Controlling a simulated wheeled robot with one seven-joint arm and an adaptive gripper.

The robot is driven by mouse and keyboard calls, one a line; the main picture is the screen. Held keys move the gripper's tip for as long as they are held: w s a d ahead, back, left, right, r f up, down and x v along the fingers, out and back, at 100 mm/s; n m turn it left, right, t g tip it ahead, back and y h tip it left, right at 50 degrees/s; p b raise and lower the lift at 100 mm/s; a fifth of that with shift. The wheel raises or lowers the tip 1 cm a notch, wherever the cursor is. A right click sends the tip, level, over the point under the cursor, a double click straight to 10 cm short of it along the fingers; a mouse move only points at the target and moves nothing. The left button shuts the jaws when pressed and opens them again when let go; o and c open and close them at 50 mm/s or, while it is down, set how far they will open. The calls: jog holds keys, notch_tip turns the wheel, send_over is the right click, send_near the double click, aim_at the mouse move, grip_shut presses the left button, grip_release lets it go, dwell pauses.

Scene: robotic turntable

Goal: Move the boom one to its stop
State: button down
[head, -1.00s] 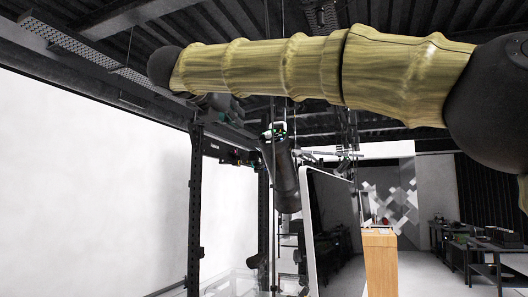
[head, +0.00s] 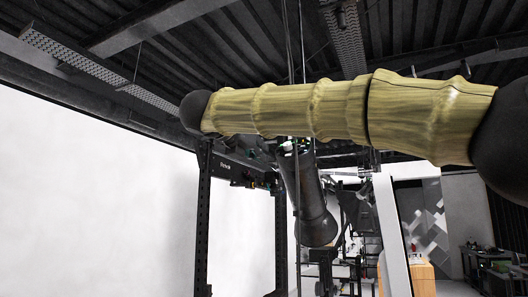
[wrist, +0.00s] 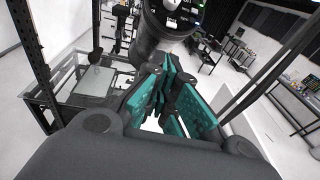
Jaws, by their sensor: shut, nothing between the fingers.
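A dark tube-shaped part (head: 308,200), which may be the boom, hangs at a tilt below a hub with small lights and thin vertical rods in the head view. A thick dark cylinder (wrist: 158,38) with small lights at its top shows in the wrist view, just beyond my fingers; it looks like the same part. My gripper (wrist: 172,78) has teal finger pads, is shut and holds nothing. Its tips are close to the cylinder; I cannot tell whether they touch. My gripper is not clear in the head view. No stop can be made out.
A black upright frame (head: 201,225) stands left of the tube, with a white wall behind. A glass-topped table (wrist: 88,82) lies left in the wrist view. A wooden box (head: 421,278) stands at the right. Dark tables with items (wrist: 295,97) stand farther right.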

jog(key=p, duration=0.4)
send_near(288, 155)
jog(key=w+f, duration=0.4)
jog(key=w, duration=0.1)
jog(key=shift+w+d+r+p, duration=0.1)
jog(key=shift+w+d+p, duration=0.15)
jog(key=shift+d+p, duration=0.15)
jog(key=shift+w+d+p, duration=0.25)
jog(key=shift+d, duration=0.25)
jog(key=shift+w+d, duration=0.1)
jog(key=shift+w, duration=0.1)
